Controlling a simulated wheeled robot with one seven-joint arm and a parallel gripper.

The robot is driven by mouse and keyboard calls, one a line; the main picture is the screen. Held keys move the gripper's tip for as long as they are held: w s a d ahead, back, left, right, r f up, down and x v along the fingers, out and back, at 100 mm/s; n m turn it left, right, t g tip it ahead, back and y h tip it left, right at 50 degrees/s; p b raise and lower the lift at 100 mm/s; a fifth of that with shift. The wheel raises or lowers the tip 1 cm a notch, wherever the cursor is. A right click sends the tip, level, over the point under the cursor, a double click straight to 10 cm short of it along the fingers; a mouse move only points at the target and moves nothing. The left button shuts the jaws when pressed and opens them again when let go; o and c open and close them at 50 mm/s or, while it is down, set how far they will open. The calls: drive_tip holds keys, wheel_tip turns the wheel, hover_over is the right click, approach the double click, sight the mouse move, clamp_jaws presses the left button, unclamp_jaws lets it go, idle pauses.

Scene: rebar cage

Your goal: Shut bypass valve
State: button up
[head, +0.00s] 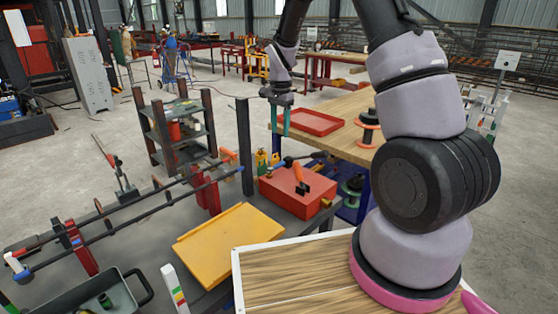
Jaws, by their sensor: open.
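My gripper (280,120) hangs in the upper middle of the head view, fingers pointing down and open, with nothing seen between them. It appears above the red box (292,195), clear of it. An orange lever handle (299,173) with a dark base stands tilted on top of the box. A dark rod with a blue end (276,167) lies behind it. I cannot tell for sure which part is the bypass valve; the orange lever looks most like a valve handle. Its inner parts are too small to read.
A yellow panel (228,245) lies in front of the box. A dark upright post (245,145) stands left of it. Rebar rods (130,203) rest on red supports at left. A wooden table (345,135) behind holds a red tray (313,122) and a spool (368,127).

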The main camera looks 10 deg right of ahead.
sight(279, 165)
drive_tip(key=f, duration=1.2)
drive_tip(key=shift+w+a+f, duration=0.15)
drive_tip(key=shift+a+f, duration=0.05)
drive_tip(key=shift+f, duration=0.1)
clamp_jaws()
idle(0.9)
